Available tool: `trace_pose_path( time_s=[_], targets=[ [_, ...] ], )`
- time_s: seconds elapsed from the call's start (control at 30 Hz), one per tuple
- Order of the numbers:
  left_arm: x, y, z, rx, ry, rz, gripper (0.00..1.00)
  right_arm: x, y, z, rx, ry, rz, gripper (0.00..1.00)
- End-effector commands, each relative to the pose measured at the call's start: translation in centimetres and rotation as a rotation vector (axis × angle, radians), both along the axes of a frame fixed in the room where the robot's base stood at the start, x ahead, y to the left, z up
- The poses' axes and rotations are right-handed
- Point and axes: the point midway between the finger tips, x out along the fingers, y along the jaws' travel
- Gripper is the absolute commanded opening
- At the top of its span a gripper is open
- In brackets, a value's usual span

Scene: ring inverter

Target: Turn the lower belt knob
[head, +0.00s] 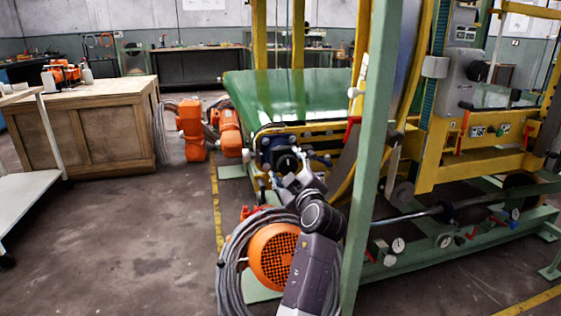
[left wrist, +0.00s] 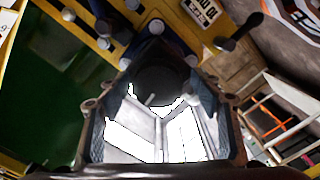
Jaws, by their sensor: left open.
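A dark round knob (head: 287,163) sits on the front of the yellow machine frame, below the near end of the green belt (head: 290,92). It is likely the lower belt knob. My left gripper (head: 287,178) is right in front of it and partly hides it. In the left wrist view a dark round knob (left wrist: 162,84) lies between the two fingers of my open left gripper (left wrist: 165,108). I cannot tell whether the fingers touch it. My right gripper is not in view.
An orange motor with coiled grey hose (head: 273,258) stands just below my left arm. Other orange motors (head: 190,130) stand left of the machine. A green post (head: 372,150) rises close to the right.

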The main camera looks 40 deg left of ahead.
Motion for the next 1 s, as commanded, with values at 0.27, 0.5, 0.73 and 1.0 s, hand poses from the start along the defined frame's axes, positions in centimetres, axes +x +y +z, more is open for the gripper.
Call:
trace_pose_path(
  time_s=[0.27,0.5,0.73,1.0],
  targets=[
    [0.02,-0.12,-0.03,-0.001,0.0,-0.001,0.57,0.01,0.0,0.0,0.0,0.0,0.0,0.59],
    [0.0,-0.09,-0.03,0.0,0.0,0.0,0.3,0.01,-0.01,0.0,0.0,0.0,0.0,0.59],
    [0.0,-0.08,-0.02,0.001,0.002,0.001,0.17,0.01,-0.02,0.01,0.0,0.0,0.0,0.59],
    [-0.01,-0.06,0.09,0.044,0.052,0.001,0.17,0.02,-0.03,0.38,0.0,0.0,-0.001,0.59]
  ],
)
